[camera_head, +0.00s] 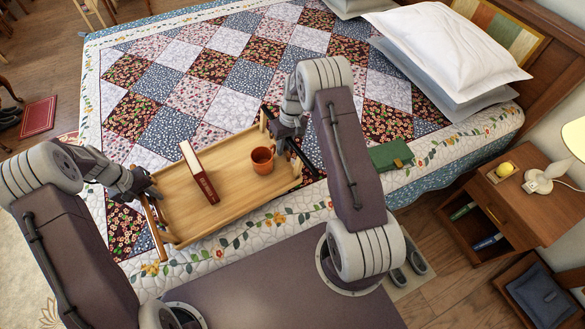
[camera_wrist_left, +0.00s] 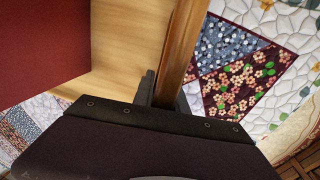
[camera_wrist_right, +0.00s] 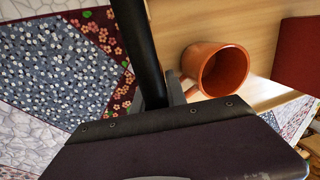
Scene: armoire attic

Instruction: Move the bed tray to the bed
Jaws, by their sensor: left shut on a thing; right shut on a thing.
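The wooden bed tray (camera_head: 232,171) is over the near side of the bed (camera_head: 175,125), above the patchwork quilt. I cannot tell if it touches the quilt. A dark red book (camera_head: 199,172) and an orange-brown mug (camera_head: 262,160) stand on the tray; the mug also shows in the right wrist view (camera_wrist_right: 222,70). My left gripper (camera_head: 150,192) is shut on the tray's left end rail, which shows in the left wrist view (camera_wrist_left: 183,50). My right gripper (camera_head: 282,131) is shut on the tray's right end, on a dark bar (camera_wrist_right: 140,45).
A green book (camera_head: 390,155) lies on the quilt right of the tray. Pillows (camera_head: 450,45) are at the headboard. A nightstand (camera_head: 530,200) with a lamp stands at the right, with slippers (camera_head: 408,265) on the floor nearby. The quilt beyond the tray is clear.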

